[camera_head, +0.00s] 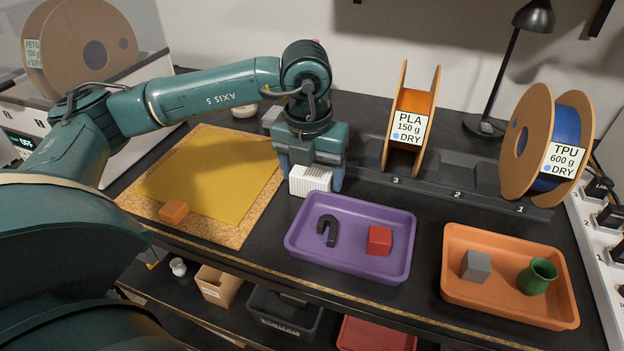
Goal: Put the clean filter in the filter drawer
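A white ribbed block, which looks like the clean filter (310,181), is between the fingers of my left gripper (311,178). The fingers press against its two sides, so the gripper looks shut on it. It is low over the black bench, just behind the purple tray and right of the yellow sheet. I cannot tell whether its underside touches the bench. I cannot make out a filter drawer in this view. My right gripper is not in view.
The purple tray (349,269) holds a black hook and a red cube. The orange tray (487,304) holds a grey block and green vase. A PLA spool (409,128) and TPU spool (546,152) stand behind.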

